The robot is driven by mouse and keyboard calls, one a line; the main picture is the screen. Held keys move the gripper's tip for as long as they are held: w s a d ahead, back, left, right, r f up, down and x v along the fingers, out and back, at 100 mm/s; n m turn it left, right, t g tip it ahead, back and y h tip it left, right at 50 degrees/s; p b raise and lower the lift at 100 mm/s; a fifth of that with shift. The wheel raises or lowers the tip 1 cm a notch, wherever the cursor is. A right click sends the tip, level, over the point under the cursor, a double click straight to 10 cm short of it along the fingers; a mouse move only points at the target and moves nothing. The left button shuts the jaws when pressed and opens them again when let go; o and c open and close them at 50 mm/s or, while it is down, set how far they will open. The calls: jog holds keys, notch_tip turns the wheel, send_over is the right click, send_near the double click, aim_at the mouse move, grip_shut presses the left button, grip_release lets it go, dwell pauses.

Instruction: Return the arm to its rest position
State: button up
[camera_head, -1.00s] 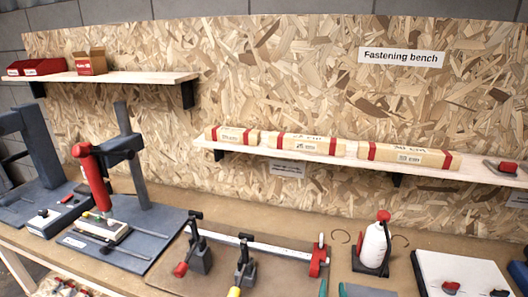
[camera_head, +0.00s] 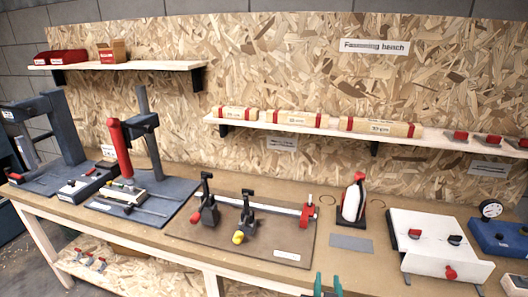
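My gripper (camera_head: 328,284) shows at the bottom edge of the head view, just right of the middle. Only its two teal fingertips and a little dark body between them are visible. The fingertips stand apart with nothing seen between them, so it looks open and empty. It appears in front of the bench's front edge (camera_head: 262,276). The rest of my arm is out of view.
On the bench are a red-handled press (camera_head: 120,148), a clamp board (camera_head: 290,255), a white bottle (camera_head: 352,203) on a dark stand, a grey mat (camera_head: 351,242), a white panel (camera_head: 430,252) and a blue gauge block (camera_head: 497,238). A shelf (camera_head: 290,129) holds several wooden blocks.

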jog(key=s+a+f+y, duration=0.1)
jog(key=s+a+f, duration=1)
jog(key=s+f, duration=0.3)
jog(key=s+a+n+t+y, duration=0.1)
jog(key=s+a, duration=0.1)
jog(key=s, duration=0.8)
jog(key=s+a+n+t+y, duration=0.1)
jog(key=s+a, duration=0.2)
jog(key=s, duration=0.7)
jog(key=shift+s+a+r+n, duration=0.25)
jog(key=shift+s+a+n, duration=0.05)
jog(key=shift+s+n, duration=0.1)
